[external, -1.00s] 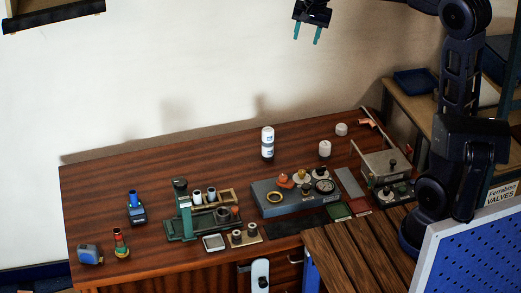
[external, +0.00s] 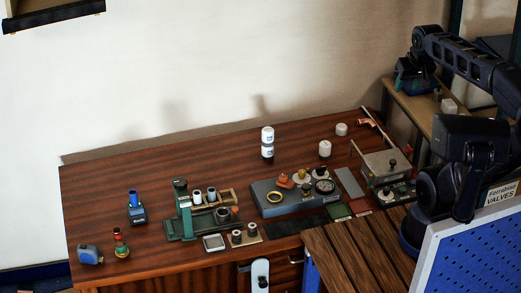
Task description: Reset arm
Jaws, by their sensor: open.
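My arm is folded at the right of the external view, with its forearm reaching back over the side shelf.
The table holds a green fixture (external: 182,210), a grey manifold block (external: 270,205) with brass and dark fittings, a white bottle (external: 267,140) and a blue tape measure (external: 89,254). A blue pegboard (external: 475,255) stands at the lower right. The air above the table is clear.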

